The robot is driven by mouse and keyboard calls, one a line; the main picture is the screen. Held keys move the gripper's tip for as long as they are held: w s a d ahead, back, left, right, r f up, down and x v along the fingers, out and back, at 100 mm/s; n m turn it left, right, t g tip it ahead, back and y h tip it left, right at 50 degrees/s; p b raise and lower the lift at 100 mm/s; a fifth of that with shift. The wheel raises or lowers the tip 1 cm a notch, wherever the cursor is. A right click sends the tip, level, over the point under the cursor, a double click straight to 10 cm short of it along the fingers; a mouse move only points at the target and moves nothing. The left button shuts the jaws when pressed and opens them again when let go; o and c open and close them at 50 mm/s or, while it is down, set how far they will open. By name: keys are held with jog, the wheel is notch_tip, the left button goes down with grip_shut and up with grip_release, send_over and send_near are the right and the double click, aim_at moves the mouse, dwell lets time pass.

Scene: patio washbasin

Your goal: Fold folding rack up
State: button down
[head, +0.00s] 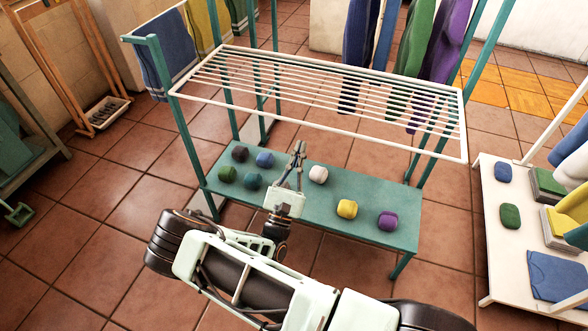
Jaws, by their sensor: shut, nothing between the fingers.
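The folding rack (466,120) is a white wire frame with parallel bars. It lies roughly level across a teal stand (182,130), above the stand's lower shelf. My gripper (299,148) is shut and empty. In the picture its fingertips show just below the rack's front edge, over the lower shelf. I cannot tell whether it touches the rack; a gap seems to show between them. My arm reaches in from the bottom of the view and hides part of the shelf's front edge.
Several rolled cloths lie on the teal lower shelf (320,205), including a yellow roll (347,209) and a purple roll (388,221). Towels (441,40) hang behind the rack. A white shelf (498,215) with folded cloths stands at right.

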jog(key=shift+w+d+r, duration=0.1)
jog(key=shift+w+r, duration=0.1)
jog(key=shift+r, duration=0.8)
jog(key=shift+w+d+r, duration=0.1)
jog(key=shift+w+r, duration=0.1)
jog(key=shift+r, duration=0.75)
jog(key=shift+a+r, duration=0.1)
jog(key=shift+r, duration=0.05)
